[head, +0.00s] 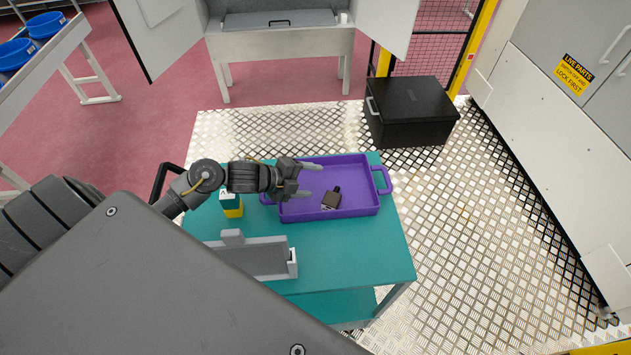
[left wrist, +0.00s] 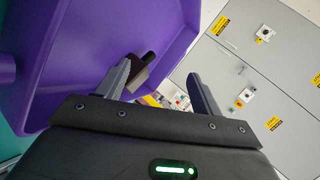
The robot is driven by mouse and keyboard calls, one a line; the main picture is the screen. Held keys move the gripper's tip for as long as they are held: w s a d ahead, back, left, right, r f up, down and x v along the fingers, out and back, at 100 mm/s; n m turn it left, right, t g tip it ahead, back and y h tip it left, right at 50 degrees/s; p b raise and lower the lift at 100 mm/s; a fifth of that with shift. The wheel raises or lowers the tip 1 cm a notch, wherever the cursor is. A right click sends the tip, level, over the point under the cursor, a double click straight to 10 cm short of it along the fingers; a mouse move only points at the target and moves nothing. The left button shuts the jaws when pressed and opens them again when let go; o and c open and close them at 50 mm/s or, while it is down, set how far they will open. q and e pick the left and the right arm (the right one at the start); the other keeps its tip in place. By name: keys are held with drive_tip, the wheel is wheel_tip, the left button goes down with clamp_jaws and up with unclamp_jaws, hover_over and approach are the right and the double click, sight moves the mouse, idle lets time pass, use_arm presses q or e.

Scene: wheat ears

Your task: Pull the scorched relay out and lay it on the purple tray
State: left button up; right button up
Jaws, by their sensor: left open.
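The purple tray (head: 357,171) lies on the teal cart top. The relay (head: 331,198), a small dark brown block with a black stub, lies inside the tray, right of its middle front. My left gripper (head: 314,181) is over the left part of the tray, open, with nothing between its fingers. In the left wrist view the relay (left wrist: 137,72) shows beyond the left finger, which hides part of it, inside the purple tray (left wrist: 95,45). The gripper (left wrist: 163,80) is apart from the relay as far as I can tell. My right gripper is not in view.
A grey rail-like holder (head: 250,258) stands at the cart's (head: 345,258) front. A teal and yellow block (head: 231,205) stands left of the tray. A black case (head: 409,112) sits on the floor behind right. The cart top right of the holder is clear.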

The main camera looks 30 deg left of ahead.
use_arm(q)
drive_tip(key=b+v, duration=0.1)
drive_tip(key=v, duration=0.6)
drive_tip(key=shift+s+a+r, duration=0.15)
drive_tip(key=shift+s+r, duration=0.05)
drive_tip(key=shift+s, duration=0.1)
drive_tip(key=shift+w+a, duration=0.1)
idle(0.4)
